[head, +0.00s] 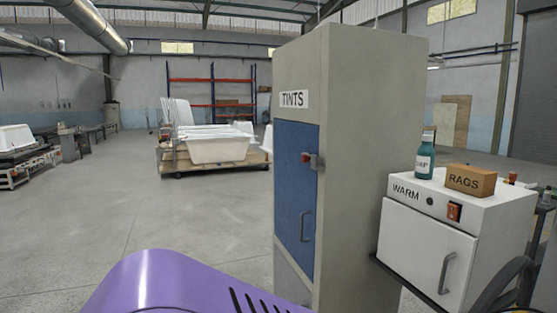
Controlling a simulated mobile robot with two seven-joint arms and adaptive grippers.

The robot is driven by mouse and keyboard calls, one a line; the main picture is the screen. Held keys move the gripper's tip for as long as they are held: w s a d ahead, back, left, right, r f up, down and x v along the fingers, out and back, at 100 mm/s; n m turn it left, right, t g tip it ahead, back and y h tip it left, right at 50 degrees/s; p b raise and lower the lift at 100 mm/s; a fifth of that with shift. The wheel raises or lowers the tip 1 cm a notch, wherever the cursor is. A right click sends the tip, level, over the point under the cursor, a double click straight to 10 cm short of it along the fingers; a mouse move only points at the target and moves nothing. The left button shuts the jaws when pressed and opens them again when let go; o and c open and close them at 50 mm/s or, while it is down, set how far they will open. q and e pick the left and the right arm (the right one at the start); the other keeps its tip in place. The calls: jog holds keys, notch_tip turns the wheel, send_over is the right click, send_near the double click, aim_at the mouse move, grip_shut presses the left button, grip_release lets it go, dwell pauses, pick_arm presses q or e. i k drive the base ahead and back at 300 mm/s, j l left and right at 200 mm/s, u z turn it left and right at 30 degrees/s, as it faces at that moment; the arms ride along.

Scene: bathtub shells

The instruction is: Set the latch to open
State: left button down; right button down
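A tall grey-beige cabinet (365,110) labelled TINTS stands in the middle right of the head view. Its narrow blue door (293,185) faces left and looks closed. A small latch (308,159) with a red part and a grey part sits near the door's right edge, above the grey bar handle (305,226). The latch is too small for me to read its setting for certain. Neither of my grippers is in view.
Right of the cabinet is a white box (410,225) labelled WARM, with an orange switch (454,213) and a bar handle. A teal bottle (424,160) and a RAGS box (470,181) stand on it. White tub shells (215,150) are behind. Floor left of the cabinet is clear.

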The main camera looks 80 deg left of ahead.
aim_at(305, 158)
jog(key=u, duration=0.45)
jog(key=j+u, duration=0.15)
jog(key=u, duration=0.75)
jog(key=j+u, duration=0.15)
jog(key=u, duration=0.3)
jog(key=j+u, duration=0.1)
jog(key=u, duration=0.35)
